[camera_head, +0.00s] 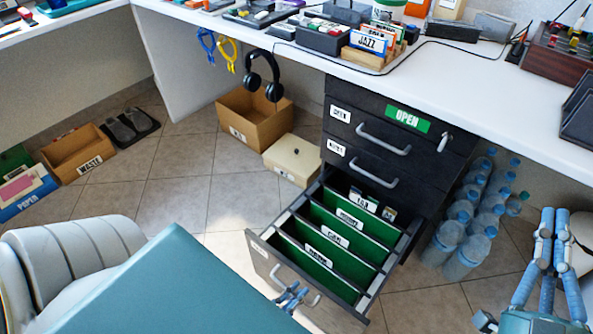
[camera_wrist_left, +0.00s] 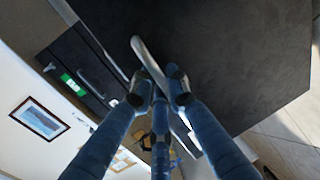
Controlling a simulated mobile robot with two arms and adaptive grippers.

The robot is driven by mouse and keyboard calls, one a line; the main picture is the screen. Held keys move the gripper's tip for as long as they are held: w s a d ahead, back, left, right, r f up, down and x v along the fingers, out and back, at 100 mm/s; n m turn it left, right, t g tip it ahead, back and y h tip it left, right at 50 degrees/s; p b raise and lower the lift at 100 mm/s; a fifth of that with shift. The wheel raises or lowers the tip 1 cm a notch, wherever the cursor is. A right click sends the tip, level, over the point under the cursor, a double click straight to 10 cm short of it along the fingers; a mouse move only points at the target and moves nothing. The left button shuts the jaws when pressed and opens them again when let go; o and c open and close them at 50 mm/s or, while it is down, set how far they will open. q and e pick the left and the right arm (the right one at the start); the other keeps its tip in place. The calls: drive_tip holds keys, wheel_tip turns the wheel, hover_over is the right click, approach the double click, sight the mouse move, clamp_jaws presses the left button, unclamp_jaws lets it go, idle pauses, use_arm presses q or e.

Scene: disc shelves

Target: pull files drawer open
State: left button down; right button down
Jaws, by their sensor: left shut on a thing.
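The files drawer (camera_head: 262,262) is the bottom one of the black cabinet and stands pulled well out, with green labelled hanging files (camera_head: 330,262) inside. My left gripper (camera_head: 290,293) is at its front and shut on the grey handle (camera_head: 314,300). In the left wrist view, my left gripper (camera_wrist_left: 158,85) closes around the bar of the handle (camera_wrist_left: 150,62) in front of a dark drawer face. My right gripper (camera_head: 554,212) is at the lower right, away from the cabinet, with nothing seen in it. Its fingertips are close together; I cannot tell if they are shut.
Two upper drawers (camera_head: 352,152) are shut, with a green OPEN sign (camera_head: 408,118) on the top one. Several water bottles (camera_head: 465,215) stand right of the cabinet. A cardboard box (camera_head: 238,122) and a cream box (camera_head: 293,157) stand left. A chair (camera_head: 68,250) is at the lower left.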

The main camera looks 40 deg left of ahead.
use_arm(q)
drive_tip(key=c, duration=1.8)
unclamp_jaws()
drive_tip(key=shift+s+f, duration=0.1)
drive_tip(key=shift+f, duration=0.1)
drive_tip(key=shift+o, duration=0.2)
drive_tip(key=shift+r, duration=0.1)
drive_tip(key=v, duration=1.2)
